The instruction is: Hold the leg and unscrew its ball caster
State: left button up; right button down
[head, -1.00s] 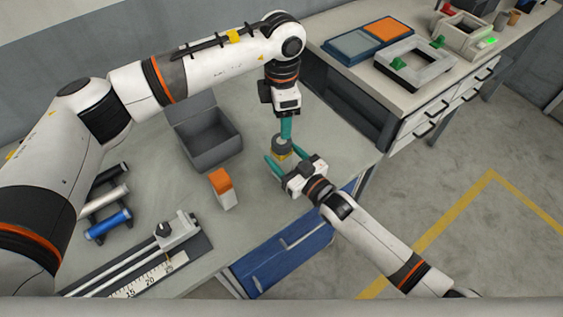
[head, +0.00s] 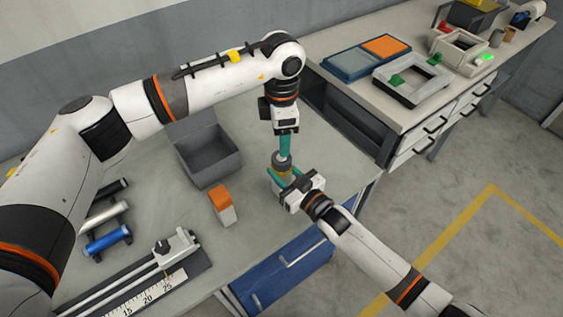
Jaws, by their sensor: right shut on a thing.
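My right gripper (head: 283,179) comes in from the lower right, its teal fingers shut around an upright piece with a yellowish band and a grey upper part, which I take to be the leg (head: 282,167). It is held above the table's right part. My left gripper (head: 285,156) points straight down right above it, its teal fingertips at the top of the grey part. The ball caster is small and mostly hidden at the fingertips. The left fingers overlap in this view, so I cannot tell whether they grip it.
A grey open bin (head: 208,160) stands left of the grippers, with an orange-and-white box (head: 222,204) in front of it. A ruler fixture (head: 155,280) and a rack with a blue cylinder (head: 107,240) lie further left. A side bench (head: 440,95) with trays stands at the right.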

aim_at(282, 161)
pick_arm(q)
jog(key=m, duration=0.5)
jog(key=shift+m, duration=0.3)
jog(key=m, duration=2)
jog(key=shift+m, duration=0.4)
jog(key=shift+f, duration=4)
jog(key=shift+c, duration=0.3)
